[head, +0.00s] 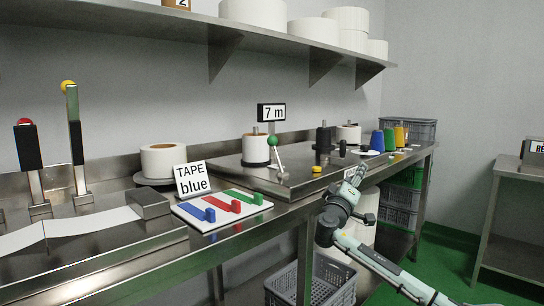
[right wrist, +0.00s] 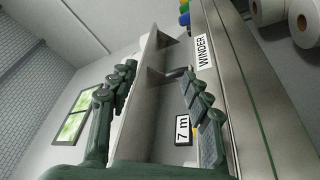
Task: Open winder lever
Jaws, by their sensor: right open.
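The winder (head: 300,178) is a low steel unit on the bench with a "7 m" sign (head: 271,112) above it. A lever with a green ball knob (head: 272,141) stands near its left end, its thin rod tilted so the knob is up and left of its foot. My right gripper (head: 356,174) is in front of the winder's right part, to the right of the lever, open and empty. In the right wrist view its spread fingers (right wrist: 158,78) frame the shelf, with the "WINDER" label (right wrist: 203,53) beside them; the lever cannot be made out there. My left gripper is not in view.
A tape board with blue, red and green strips (head: 222,209) lies left of the winder. Levers with red (head: 24,122) and yellow (head: 68,84) knobs stand further left. Coloured spools (head: 377,140) stand at right. A shelf (head: 240,28) with white rolls overhangs the bench.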

